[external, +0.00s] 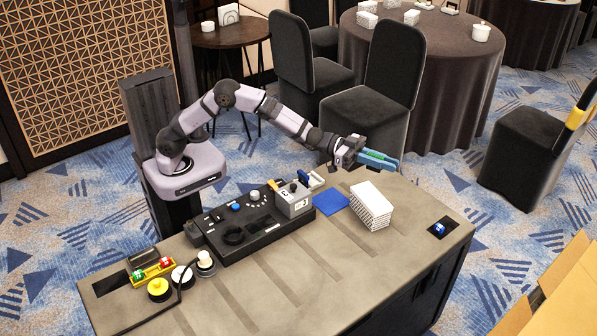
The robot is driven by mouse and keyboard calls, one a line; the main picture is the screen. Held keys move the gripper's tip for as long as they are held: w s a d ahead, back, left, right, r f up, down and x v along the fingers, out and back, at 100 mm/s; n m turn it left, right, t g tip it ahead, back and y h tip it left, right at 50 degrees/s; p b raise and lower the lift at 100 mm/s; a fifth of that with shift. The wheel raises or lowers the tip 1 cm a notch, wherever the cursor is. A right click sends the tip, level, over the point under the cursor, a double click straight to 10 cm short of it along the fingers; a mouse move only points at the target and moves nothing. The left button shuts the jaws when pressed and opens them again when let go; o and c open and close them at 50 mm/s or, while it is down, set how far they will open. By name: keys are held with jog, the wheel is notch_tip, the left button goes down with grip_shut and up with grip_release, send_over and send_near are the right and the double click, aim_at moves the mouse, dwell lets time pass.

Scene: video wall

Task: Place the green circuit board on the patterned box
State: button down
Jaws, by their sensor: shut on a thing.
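My gripper (358,154) is shut on a green circuit board (376,156), a flat piece with blue along its edges. It holds the board in the air beyond the back edge of the table, clear of the tabletop. The patterned box (371,207) is white with fine dark lines and stands on the right half of the table. The board is above and behind the box in the picture, apart from it. My fingertips are small here and partly hidden by the board.
A blue mat (327,202) lies left of the box. A black console (240,228) with a grey block (293,198) stands further left. Yellow, white, red and green buttons are at the left end. A recess with a blue item (438,229) is at the right.

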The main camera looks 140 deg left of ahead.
aim_at(361, 193)
jog(key=shift+w+d+f+b, duration=0.15)
jog(key=shift+w+f, duration=0.1)
jog(key=shift+f, duration=1.25)
jog(key=shift+w+d+f+b, duration=0.1)
jog(key=shift+w+f+b, duration=0.15)
jog(key=shift+f, duration=1.3)
jog(key=shift+w+d+f+b, duration=0.1)
jog(key=shift+w+f, duration=0.15)
jog(key=shift+f, duration=1.25)
jog(key=shift+f, duration=0.15)
jog(key=c, duration=1.8)
grip_release()
jog(key=shift+o, duration=0.2)
jog(key=shift+v, duration=3.8)
jog(key=shift+d, duration=0.1)
